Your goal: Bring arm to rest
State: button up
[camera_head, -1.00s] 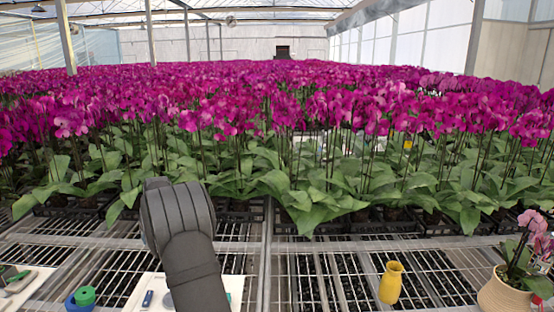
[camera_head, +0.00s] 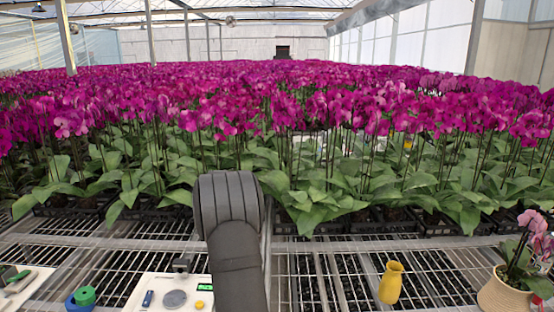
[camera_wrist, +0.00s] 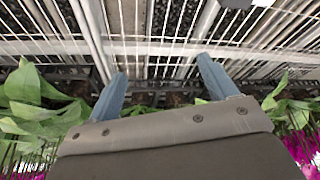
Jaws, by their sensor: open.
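My arm rises in front of the bench in the head view, its dark grey links just left of the picture's middle. My gripper (camera_wrist: 158,82) shows in the wrist view with its two blue-grey fingers spread apart. Nothing is between the fingers but the wire bench top (camera_wrist: 185,45) beyond them. The fingertips are not clearly seen in the head view, where my arm hides part of the bench.
A white board (camera_head: 140,293) with a grey disc (camera_head: 174,299) lies left of my arm. Green and blue round items (camera_head: 84,296) stand further left. A yellow vase (camera_head: 391,282) and a potted orchid (camera_head: 504,293) stand right. Orchid rows (camera_head: 330,190) fill the back.

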jog(key=shift+m, duration=0.5)
jog(key=shift+w+d, duration=0.2)
jog(key=shift+d, duration=1.1)
jog(key=shift+w+d, duration=0.15)
jog(key=shift+d, duration=1.15)
